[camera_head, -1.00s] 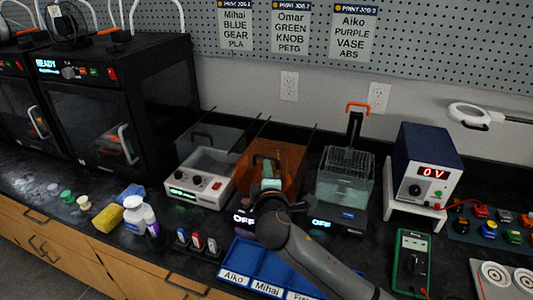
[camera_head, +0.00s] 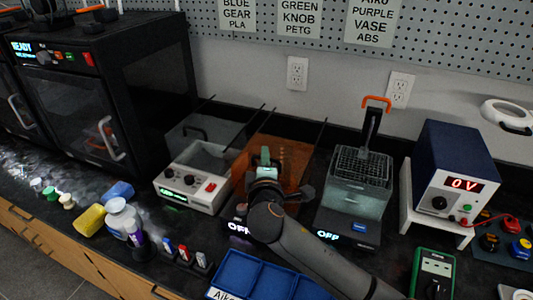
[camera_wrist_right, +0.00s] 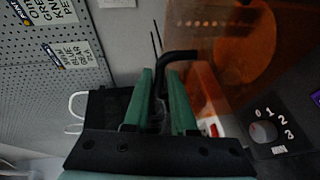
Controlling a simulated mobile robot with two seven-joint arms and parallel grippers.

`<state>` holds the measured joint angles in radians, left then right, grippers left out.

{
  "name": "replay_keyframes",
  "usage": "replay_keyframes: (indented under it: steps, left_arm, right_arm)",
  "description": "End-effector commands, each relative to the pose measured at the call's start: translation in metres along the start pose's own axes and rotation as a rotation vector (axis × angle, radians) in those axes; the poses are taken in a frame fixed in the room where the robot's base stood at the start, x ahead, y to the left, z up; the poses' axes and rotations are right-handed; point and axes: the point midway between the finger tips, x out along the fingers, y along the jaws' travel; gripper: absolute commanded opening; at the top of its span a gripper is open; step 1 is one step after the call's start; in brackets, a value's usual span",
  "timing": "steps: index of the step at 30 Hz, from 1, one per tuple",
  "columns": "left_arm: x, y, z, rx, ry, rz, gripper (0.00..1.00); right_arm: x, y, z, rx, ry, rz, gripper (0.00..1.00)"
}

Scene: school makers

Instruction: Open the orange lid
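The orange lid (camera_head: 293,160) is a translucent raised panel on a small machine in the middle of the bench, lit "OFF" at its front. My right gripper (camera_head: 264,158) is in front of it and hides part of the lid and machine. In the right wrist view the orange lid (camera_wrist_right: 208,35) fills the upper right. A black bar handle (camera_wrist_right: 180,56) stands by it. The two green fingers of my right gripper (camera_wrist_right: 161,72) are apart, with part of the handle near or between their tips; contact is unclear. My left gripper is out of view.
A clear-lidded white device (camera_head: 195,187) stands left of the machine, and a tank with a basket (camera_head: 358,190) stands right. A blue labelled tray (camera_head: 262,279) lies in front. A power supply (camera_head: 455,180) is further right. Bottles and a yellow sponge (camera_head: 90,220) lie left.

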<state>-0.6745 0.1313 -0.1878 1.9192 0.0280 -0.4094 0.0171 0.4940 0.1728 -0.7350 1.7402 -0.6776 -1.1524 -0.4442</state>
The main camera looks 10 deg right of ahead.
Motion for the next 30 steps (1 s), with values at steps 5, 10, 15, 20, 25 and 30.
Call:
replay_keyframes:
  steps: [5,10,15,20,25,30]
  left_arm:
    - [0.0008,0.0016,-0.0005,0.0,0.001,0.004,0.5]
    - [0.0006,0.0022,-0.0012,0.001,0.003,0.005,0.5]
    - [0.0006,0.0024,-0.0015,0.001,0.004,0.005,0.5]
    - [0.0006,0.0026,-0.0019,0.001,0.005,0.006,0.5]
    - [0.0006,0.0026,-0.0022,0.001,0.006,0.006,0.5]
    - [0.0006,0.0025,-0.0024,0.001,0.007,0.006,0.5]
  right_arm:
    - [-0.0018,-0.0011,-0.0014,0.0,0.0,0.0,0.25]
    - [-0.0019,-0.001,-0.0014,0.0,-0.001,0.0,0.25]
    - [-0.0018,-0.0009,-0.0012,0.0,-0.001,0.0,0.16]
    - [-0.0017,-0.001,-0.0011,0.0,-0.001,0.0,0.0]
    - [-0.0016,-0.0011,-0.001,0.0,-0.001,0.0,0.0]
    - [-0.0015,-0.0011,-0.0009,0.0,-0.001,0.0,0.0]
